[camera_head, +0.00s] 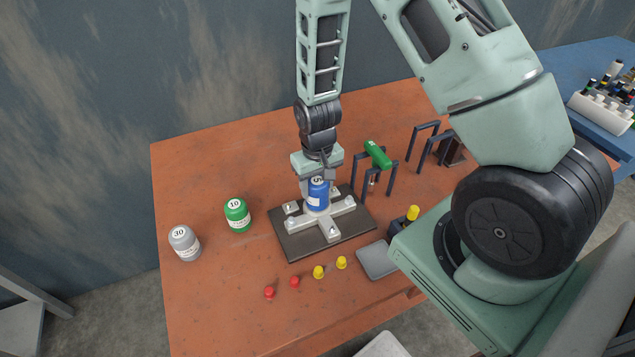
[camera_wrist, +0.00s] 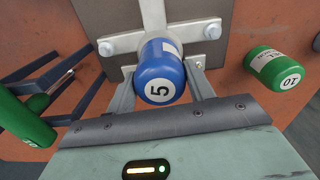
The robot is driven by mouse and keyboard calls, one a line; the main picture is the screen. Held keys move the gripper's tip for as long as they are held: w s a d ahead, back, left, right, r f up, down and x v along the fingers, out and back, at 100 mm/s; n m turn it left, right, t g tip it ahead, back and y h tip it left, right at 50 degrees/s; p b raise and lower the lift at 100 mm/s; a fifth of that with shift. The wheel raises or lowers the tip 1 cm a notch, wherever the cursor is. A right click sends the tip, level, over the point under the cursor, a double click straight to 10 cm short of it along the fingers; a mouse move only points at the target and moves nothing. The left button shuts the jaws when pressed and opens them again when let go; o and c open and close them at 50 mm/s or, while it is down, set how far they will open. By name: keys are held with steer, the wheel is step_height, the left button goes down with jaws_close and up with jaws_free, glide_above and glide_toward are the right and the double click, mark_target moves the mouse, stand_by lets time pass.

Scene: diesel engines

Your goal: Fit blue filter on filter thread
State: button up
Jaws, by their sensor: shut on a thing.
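The blue filter (camera_head: 318,196), marked 5, stands upright over the metal cross-shaped mount (camera_head: 321,217) on the dark base plate (camera_head: 293,243). My gripper (camera_head: 317,181) is above the mount and shut on the blue filter. In the wrist view the blue filter (camera_wrist: 162,74) sits between the two fingers, its numbered end facing the camera. The filter thread is hidden under the filter. I cannot tell whether the filter is seated on the thread or just above it.
A green filter (camera_head: 237,214) and a grey filter (camera_head: 184,242) stand to the left. A green cylinder (camera_head: 378,155) lies on a dark rack at right. Red and yellow knobs (camera_head: 319,272) and a grey tray (camera_head: 377,260) are in front. The table's left side is mostly clear.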

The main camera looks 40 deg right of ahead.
steer(key=m, duration=0.6)
steer(key=shift+p, duration=0.35)
steer(key=m, duration=0.3)
steer(key=o, duration=1.2)
steer(key=shift+f+m, duration=0.1)
steer(key=shift+m, duration=0.5)
steer(key=o, duration=0.4)
steer(key=shift+c, duration=0.5)
steer(key=shift+r+p, duration=3.2)
steer(key=shift+r, duration=0.4)
